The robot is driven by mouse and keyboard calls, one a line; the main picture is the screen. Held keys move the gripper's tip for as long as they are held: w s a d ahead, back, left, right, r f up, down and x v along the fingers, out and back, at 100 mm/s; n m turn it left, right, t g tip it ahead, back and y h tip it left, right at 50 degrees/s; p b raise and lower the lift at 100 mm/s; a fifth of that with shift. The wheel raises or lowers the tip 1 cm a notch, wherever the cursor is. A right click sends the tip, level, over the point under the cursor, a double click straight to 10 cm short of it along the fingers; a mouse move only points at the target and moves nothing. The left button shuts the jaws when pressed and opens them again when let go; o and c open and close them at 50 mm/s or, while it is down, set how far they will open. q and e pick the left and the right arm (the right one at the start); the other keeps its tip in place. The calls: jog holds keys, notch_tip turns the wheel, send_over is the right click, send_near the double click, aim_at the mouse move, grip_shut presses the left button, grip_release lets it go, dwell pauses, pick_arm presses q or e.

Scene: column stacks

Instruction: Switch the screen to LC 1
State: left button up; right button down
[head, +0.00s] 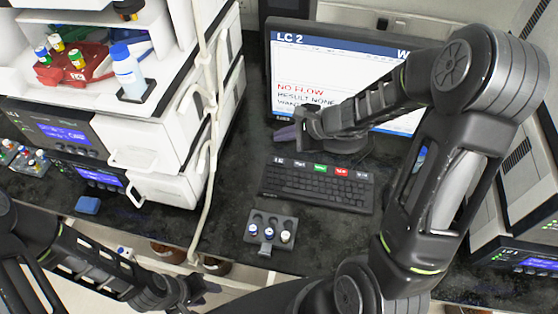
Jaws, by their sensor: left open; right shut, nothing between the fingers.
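The screen (320,65) stands at the back and reads "LC 2" in its blue top bar, with "NO FLOW" in red below. My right arm hides its lower right part. The black keyboard (315,188) lies on the bench in front of it, with a row of dark, green and red labelled keys along its back edge. My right gripper (284,134) is shut and empty, just in front of the screen's lower left edge and behind the keyboard. Whether it touches anything cannot be told. My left gripper (203,290) is open and empty at the bottom, off the bench's front edge.
A grey vial rack (285,221) with several vials stands in front of the keyboard. White instrument stacks (165,150) stand at the left, with a red vial tray (68,70) and a bottle (128,75) on top. Tubing (207,130) hangs beside them. A blue block (87,206) lies front left.

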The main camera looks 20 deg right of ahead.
jog(key=b, duration=0.6)
send_over(282, 161)
notch_tip(282, 161, down, 7)
jog(key=shift+s+r, duration=0.1)
jog(key=shift+f, duration=0.45)
jog(key=shift+b, duration=0.3)
dwell(0.9)
jog(key=shift+f+b, duration=0.4)
jog(key=shift+b, duration=0.15)
